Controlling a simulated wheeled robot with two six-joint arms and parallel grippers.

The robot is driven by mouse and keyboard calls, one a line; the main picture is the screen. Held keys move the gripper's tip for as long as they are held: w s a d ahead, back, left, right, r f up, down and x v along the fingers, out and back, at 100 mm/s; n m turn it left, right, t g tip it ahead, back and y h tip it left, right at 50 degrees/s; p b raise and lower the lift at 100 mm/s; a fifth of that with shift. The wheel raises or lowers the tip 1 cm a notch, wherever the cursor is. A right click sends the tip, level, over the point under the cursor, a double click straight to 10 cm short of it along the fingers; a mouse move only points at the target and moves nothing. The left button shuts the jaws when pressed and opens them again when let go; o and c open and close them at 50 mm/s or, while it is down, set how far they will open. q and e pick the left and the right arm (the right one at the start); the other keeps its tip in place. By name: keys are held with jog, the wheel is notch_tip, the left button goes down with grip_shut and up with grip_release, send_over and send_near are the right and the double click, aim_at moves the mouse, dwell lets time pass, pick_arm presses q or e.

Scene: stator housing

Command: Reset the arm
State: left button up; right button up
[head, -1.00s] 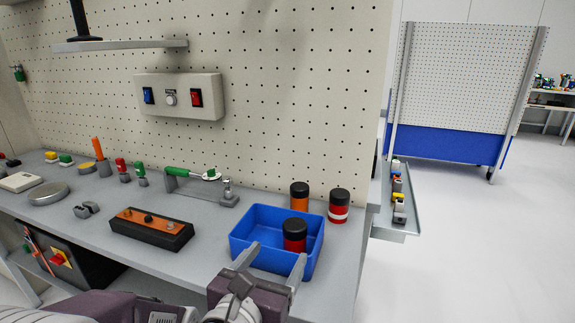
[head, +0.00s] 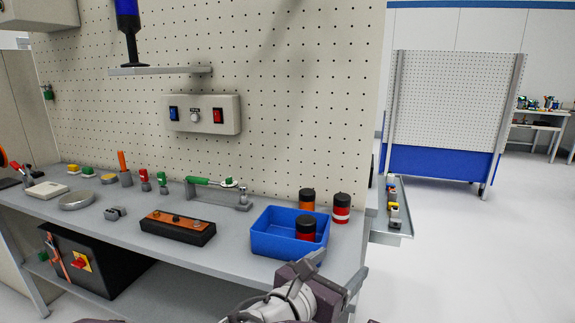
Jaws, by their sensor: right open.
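My right gripper (head: 338,267) is at the bottom of the head view, right of centre. It is open, with nothing between its fingers. It shows in front of the bench's front edge, below the blue bin in the picture. The blue bin (head: 270,246) stands on the grey bench and holds a red cylinder with a black top (head: 305,230). My left gripper is not in view.
A black and orange block (head: 178,227) lies left on the bench (head: 100,228). A pegboard (head: 290,90) rises behind. Floor on the right is clear.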

jog(key=s+d+f+m+g+h, duration=0.2)
jog(key=d+f+m+g, duration=0.35)
jog(key=d, duration=0.75)
jog(key=s+d+f+m+g+y, duration=0.1)
jog(key=s+d+f+m+g, duration=0.15)
jog(key=f, duration=0.25)
jog(key=s+d+f+m+g+y, duration=0.1)
jog(key=s+d+f+g, duration=0.2)
jog(key=s+d+f, duration=0.15)
jog(key=s+a+f+m+g+y, duration=0.3)
jog(key=s+a+f+m+y, duration=0.2)
jog(key=s+f+m+y, duration=0.4)
jog(key=w+a+f+m+t, duration=0.2)
jog(key=w+a+f+m, duration=0.1)
jog(key=a+f+m, duration=0.4)
notch_tip(320, 180, up, 25)
jog(key=w+m+t+y+p, duration=0.1)
jog(key=w+m+p, duration=0.1)
jog(key=p, duration=2)
jog(key=shift+w+d+m, duration=0.15)
jog(key=shift+w+m, duration=0.05)
jog(key=shift+m, duration=0.6)
